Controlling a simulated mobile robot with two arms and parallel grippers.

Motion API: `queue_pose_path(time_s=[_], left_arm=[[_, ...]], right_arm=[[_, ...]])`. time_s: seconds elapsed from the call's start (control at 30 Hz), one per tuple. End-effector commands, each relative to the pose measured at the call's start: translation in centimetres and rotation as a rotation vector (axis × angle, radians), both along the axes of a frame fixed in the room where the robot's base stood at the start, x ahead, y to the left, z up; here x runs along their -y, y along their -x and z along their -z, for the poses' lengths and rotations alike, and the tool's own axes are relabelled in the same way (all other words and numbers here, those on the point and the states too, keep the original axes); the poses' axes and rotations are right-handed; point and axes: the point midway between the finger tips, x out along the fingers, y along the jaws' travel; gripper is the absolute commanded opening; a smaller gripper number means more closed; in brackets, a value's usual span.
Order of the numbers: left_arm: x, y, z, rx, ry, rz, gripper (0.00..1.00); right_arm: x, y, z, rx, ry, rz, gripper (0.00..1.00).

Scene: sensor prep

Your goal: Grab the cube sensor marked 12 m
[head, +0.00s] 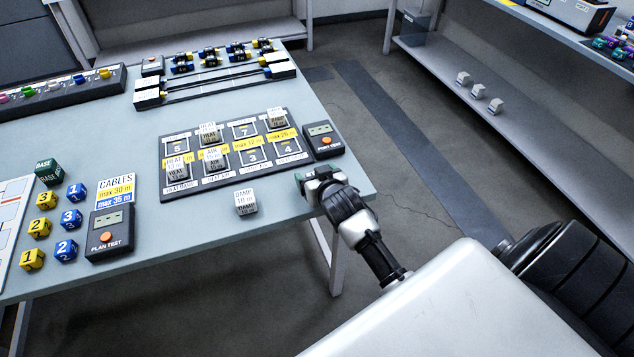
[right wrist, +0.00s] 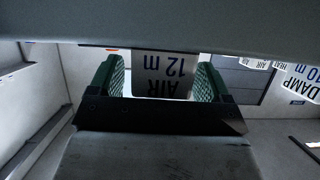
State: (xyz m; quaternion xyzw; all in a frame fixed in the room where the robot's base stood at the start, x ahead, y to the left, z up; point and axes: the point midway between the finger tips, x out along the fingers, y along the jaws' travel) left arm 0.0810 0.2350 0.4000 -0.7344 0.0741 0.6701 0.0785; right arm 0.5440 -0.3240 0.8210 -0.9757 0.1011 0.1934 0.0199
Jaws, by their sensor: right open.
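The white cube marked AIR 12 m (right wrist: 163,75) appears upside down in the right wrist view, between the two green finger pads of my right gripper (right wrist: 163,82). The right gripper is open, with a finger on each side of the cube; I cannot tell whether either pad touches it. In the head view my right gripper (head: 320,182) is low at the table's right front edge, and it mostly hides the cube there. My left gripper is not in view.
A cube marked DAMP 10 m (head: 245,202) stands to the left on the table (head: 150,255). Behind is a dark board (head: 225,181) with several white cubes, beside a tester (head: 323,140). A PLAN TEST box (head: 108,230) and numbered cubes stand at left.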

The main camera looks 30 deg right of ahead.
Motion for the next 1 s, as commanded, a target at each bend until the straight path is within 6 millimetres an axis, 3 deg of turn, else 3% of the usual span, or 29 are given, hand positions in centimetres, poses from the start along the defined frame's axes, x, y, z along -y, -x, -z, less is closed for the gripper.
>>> queue_pose_path(time_s=[0.03, 0.4, 0.77, 1.0], left_arm=[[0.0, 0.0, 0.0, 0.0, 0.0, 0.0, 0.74], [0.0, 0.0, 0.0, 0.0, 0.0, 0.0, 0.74], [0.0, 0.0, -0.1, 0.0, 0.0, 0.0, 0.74], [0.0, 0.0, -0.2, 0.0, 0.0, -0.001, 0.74]], right_arm=[[0.0, 0.0, 0.0, 0.0, 0.0, 0.0, 0.79], [0.0, 0.0, 0.0, 0.0, 0.0, 0.0, 0.25], [0.0, 0.0, -0.7, 0.001, 0.0, 0.0, 0.25], [0.0, 0.0, -4.4, 0.006, 0.001, -0.001, 0.25]])
